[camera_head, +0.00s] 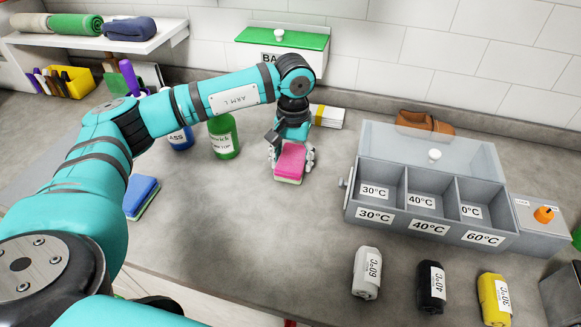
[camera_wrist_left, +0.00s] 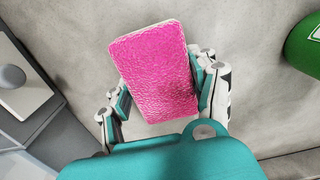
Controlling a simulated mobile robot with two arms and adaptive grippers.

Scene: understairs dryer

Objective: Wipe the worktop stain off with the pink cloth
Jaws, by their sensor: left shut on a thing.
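The pink cloth (camera_head: 290,161) is a thick block with a pink top and a pale lower layer. My left gripper (camera_head: 290,158) is shut on it from both sides, over the middle of the grey worktop (camera_head: 240,230). In the left wrist view the pink cloth (camera_wrist_left: 157,70) sits between the fingers of the left gripper (camera_wrist_left: 162,88), slightly tilted. I cannot tell whether it touches the worktop. No stain shows clearly; it may be hidden under the cloth or arm. My right gripper is not in view.
A green bottle (camera_head: 223,138) stands left of the gripper, and a blue cloth (camera_head: 140,196) lies further left. A grey three-compartment box (camera_head: 350,208) with a raised clear lid stands at right. Several labelled rolls, one being white (camera_head: 366,262), lie before it. The front middle is clear.

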